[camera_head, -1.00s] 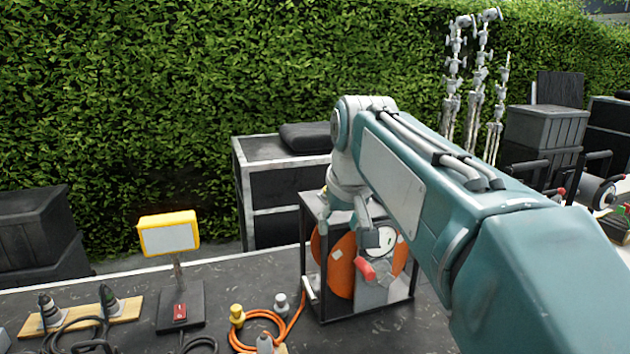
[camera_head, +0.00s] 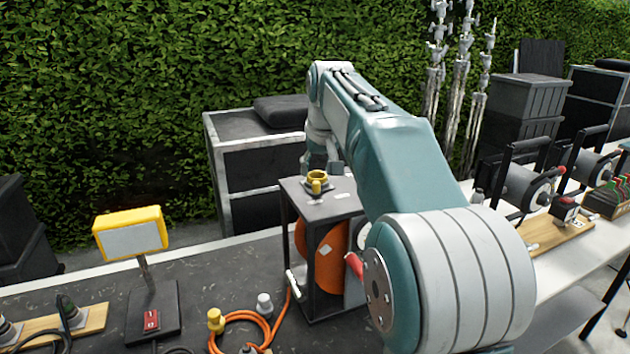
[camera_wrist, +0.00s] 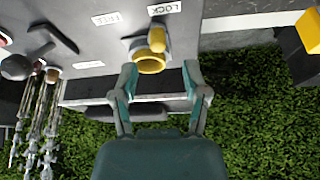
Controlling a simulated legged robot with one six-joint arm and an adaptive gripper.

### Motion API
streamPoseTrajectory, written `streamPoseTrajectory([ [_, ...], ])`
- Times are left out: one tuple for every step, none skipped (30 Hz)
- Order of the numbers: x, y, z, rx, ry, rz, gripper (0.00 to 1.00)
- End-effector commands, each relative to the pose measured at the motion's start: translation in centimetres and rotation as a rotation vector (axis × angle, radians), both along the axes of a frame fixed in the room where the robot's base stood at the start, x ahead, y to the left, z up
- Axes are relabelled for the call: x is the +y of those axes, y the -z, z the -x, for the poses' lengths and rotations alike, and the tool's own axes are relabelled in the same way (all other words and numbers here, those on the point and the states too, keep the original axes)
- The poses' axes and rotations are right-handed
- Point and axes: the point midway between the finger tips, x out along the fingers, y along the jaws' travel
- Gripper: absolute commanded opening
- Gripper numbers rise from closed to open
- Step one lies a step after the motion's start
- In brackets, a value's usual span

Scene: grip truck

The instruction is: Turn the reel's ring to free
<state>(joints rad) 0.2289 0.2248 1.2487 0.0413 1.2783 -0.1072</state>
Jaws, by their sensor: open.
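The reel (camera_head: 326,245) is an orange drum in a black box frame with a grey top plate. On the plate sits a yellow ring (camera_head: 317,177) with a yellow tab; it also shows in the wrist view (camera_wrist: 150,66). There the tab points toward the LOCK label (camera_wrist: 165,8), and the FREE label (camera_wrist: 107,18) lies to the left. My gripper (camera_wrist: 160,70) is open, its two fingers apart with the ring near the gap between them. I cannot tell whether they touch it.
An orange cable (camera_head: 245,320) with plugs lies left of the reel. A yellow lamp (camera_head: 130,235) stands further left. A black case (camera_head: 255,165) stands behind the reel. Other black winches (camera_head: 525,185) sit to the right. A hedge fills the background.

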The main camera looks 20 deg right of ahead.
Motion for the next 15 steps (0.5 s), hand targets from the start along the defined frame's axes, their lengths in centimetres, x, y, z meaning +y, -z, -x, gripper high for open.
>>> streamPoseTrajectory([
  [0.0, 1.0, -0.3, 0.003, 0.0, 0.0, 0.59],
  [-0.1, 1.4, -0.5, 0.002, 0.0, 0.0, 0.59],
  [-0.1, 2.0, -0.7, 0.003, 0.0, 0.0, 0.59],
  [-0.1, 2.4, -0.9, 0.002, 0.0, 0.0, 0.59],
  [-0.1, 2.8, -1.1, 0.001, 0.0, 0.0, 0.59],
  [-0.2, 3.2, -1.3, 0.002, 0.0, 0.0, 0.59],
  [-0.2, 3.5, -1.4, 0.002, 0.0, 0.0, 0.59],
  [-0.2, 3.7, -1.5, 0.001, 0.0, 0.0, 0.59],
  [-0.2, 3.9, -1.5, 0.0, 0.0, 0.0, 0.59],
  [-0.2, 4.0, -1.6, 0.0, 0.0, 0.0, 0.59],
  [-0.2, 4.1, -1.6, 0.0, 0.0, 0.0, 0.59],
  [-0.2, 4.1, -1.7, -0.001, 0.0, 0.0, 0.59],
  [-0.2, 4.2, -1.7, -0.001, 0.0, 0.0, 0.59],
  [-0.2, 4.2, -1.7, -0.001, 0.0, 0.0, 0.59],
  [-0.2, 4.2, -1.7, -0.001, 0.0, 0.0, 0.59],
])
